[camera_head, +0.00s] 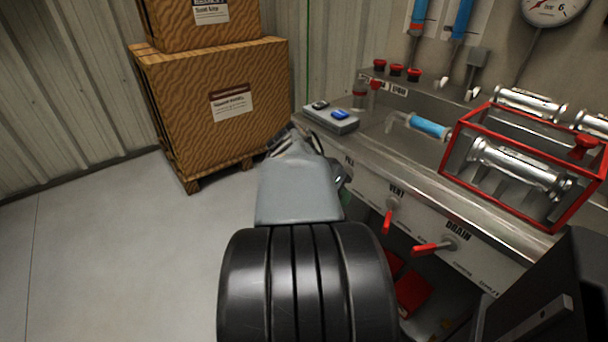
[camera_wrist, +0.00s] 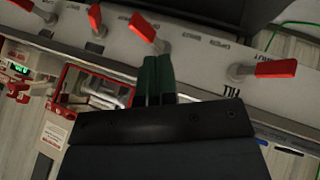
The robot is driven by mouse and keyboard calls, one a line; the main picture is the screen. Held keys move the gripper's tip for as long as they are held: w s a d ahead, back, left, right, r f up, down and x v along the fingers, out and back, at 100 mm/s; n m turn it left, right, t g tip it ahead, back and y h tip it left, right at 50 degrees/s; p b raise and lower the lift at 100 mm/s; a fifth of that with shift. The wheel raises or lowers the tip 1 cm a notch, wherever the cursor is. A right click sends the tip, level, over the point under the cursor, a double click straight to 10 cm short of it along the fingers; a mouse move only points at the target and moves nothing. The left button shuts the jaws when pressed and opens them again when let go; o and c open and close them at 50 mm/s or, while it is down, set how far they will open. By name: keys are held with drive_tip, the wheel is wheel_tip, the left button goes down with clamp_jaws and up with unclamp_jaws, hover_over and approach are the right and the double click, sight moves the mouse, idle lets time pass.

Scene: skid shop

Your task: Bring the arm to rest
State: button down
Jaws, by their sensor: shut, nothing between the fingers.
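My gripper (camera_wrist: 157,62) shows in the wrist view as two dark green fingers side by side, shut, with nothing between them. Its tips are in front of the pale panel with red-handled valves. In the head view my grey arm reaches forward beside the skid's front edge and hides most of the gripper. The steel skid bench (camera_head: 395,150) is to the right of my arm. I cannot tell exactly how far the fingers are from the panel.
Red valve handles stick out at VENT (camera_head: 388,220) and DRAIN (camera_head: 432,247). Stacked cartons (camera_head: 180,95) stand behind. The floor at left is clear.

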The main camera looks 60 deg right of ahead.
drive_tip(key=w+a+r+n+t+p, duration=0.6)
drive_tip(key=w+a+r+n+p, duration=0.35)
drive_tip(key=w+a+p, duration=0.3)
drive_tip(key=w+a+r+n+t+y+p, duration=0.1)
drive_tip(key=a+r+n+y+p, duration=0.1)
drive_tip(key=a, duration=0.6)
drive_tip(key=w+a+r+n+t+y+p, duration=0.1)
drive_tip(key=a+r+n+t+y+p, duration=0.1)
drive_tip(key=a+r+n+p, duration=0.2)
drive_tip(key=a+n+p, duration=0.2)
drive_tip(key=a+n, duration=0.2)
drive_tip(key=shift+y, duration=0.4)
drive_tip(key=shift+w, duration=0.1)
